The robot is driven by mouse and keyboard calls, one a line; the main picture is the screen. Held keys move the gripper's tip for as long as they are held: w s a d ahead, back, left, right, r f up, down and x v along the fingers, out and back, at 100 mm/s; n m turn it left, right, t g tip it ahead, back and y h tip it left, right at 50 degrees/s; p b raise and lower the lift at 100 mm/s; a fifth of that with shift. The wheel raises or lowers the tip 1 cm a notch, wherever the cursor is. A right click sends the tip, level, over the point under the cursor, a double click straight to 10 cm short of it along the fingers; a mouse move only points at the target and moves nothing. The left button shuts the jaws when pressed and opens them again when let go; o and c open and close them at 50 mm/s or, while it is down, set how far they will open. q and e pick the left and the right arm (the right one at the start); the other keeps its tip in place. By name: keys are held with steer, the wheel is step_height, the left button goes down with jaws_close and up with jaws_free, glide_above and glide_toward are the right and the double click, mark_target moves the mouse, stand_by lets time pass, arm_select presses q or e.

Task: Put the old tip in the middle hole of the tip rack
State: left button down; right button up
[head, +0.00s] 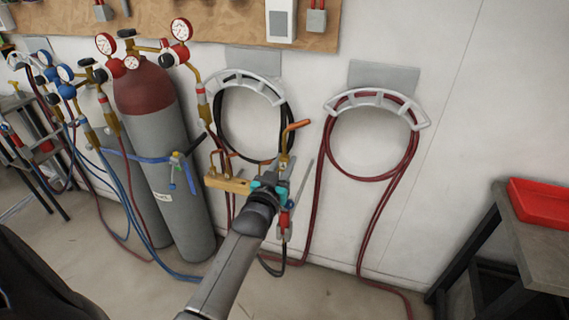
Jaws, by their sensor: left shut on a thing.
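The tip rack (226,183) is a small brass-coloured block left of my left gripper. Copper bent tips stand up from it; I cannot make out its middle hole clearly. My left gripper (267,182), with teal fingers, is shut on the old tip (262,161), whose copper part shows just above the fingers, pointing left. The fingers hide its lower end. The gripper is just right of the rack, and I cannot tell whether the tip touches it. Right behind the gripper is a torch (287,203) with a brass neck and a larger copper nozzle. My right gripper is not in view.
Gas cylinders (175,160) with gauges stand at the left. A black hose (219,125) and a red hose (327,150) hang on wall brackets. A table (540,245) with a red tray (545,203) is at the right. Open floor lies in front.

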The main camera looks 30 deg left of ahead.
arm_select(q)
steer(key=shift+r+p, duration=0.55)
steer(key=shift+r, duration=0.45)
steer(key=shift+s, duration=0.15)
steer(key=shift+p+v, duration=1.55)
steer(key=shift+v, duration=0.75)
steer(key=p+v, duration=0.3)
steer(key=v, duration=0.4)
steer(key=shift+d+f, duration=0.1)
steer(key=s+d+m+h+b, duration=0.2)
steer(key=s+d+h+b, duration=0.2)
steer(key=d+b, duration=0.9)
steer(key=s+b, duration=0.2)
steer(key=s, duration=0.1)
steer(key=shift+s+d+f+m+t, duration=0.25)
steer(key=shift+d+f+m+t, duration=0.05)
steer(key=shift+f+m, duration=0.1)
